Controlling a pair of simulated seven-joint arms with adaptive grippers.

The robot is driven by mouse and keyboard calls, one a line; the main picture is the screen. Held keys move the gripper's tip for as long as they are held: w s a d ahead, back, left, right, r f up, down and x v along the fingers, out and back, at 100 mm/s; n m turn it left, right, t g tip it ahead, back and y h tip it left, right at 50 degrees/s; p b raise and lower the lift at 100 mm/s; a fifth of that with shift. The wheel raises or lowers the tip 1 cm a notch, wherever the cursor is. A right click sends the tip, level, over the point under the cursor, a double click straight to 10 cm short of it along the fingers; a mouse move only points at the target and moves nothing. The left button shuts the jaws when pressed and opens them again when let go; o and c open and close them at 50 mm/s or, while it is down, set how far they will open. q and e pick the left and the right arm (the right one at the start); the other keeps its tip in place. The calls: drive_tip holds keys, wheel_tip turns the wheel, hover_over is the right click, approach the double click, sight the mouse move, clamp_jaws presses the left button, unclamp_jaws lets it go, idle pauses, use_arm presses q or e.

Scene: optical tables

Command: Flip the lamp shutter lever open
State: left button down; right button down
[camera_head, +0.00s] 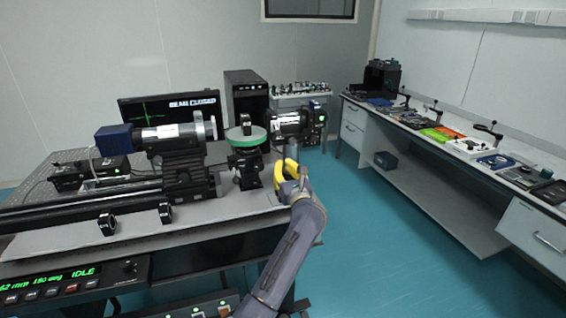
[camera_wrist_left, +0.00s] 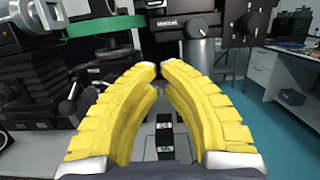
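The lamp (camera_head: 287,123) is a black cylindrical housing with a pale label, on a post at the table's right end. A black block with a dial and small green light (camera_head: 318,112) is on its right. In the left wrist view the lamp housing (camera_wrist_left: 180,22) spans the top, with a round dial (camera_wrist_left: 252,22) at right. I cannot clearly make out the shutter lever. My left gripper (camera_head: 281,172) has yellow fingers and is below and in front of the lamp, apart from it. Its fingertips (camera_wrist_left: 159,74) nearly meet, with nothing between them. My right gripper is out of view.
Left of the lamp are a green-rimmed round mount (camera_head: 246,140) and a dark instrument with a blue camera (camera_head: 114,140) on the optical table (camera_head: 240,208). A workbench (camera_head: 430,128) stands at right, with clear floor between.

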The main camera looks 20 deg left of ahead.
sight(275, 140)
use_arm(q)
drive_tip(key=shift+w+a+r, duration=1.05)
drive_tip(key=shift+w+r, duration=0.1)
drive_tip(key=shift+r, duration=0.15)
drive_tip(key=shift+w+a+r, duration=1)
drive_tip(key=shift+w+r, duration=0.15)
drive_tip(key=shift+r, duration=0.1)
drive_tip(key=shift+s+a, duration=0.1)
drive_tip(key=shift+s, duration=0.05)
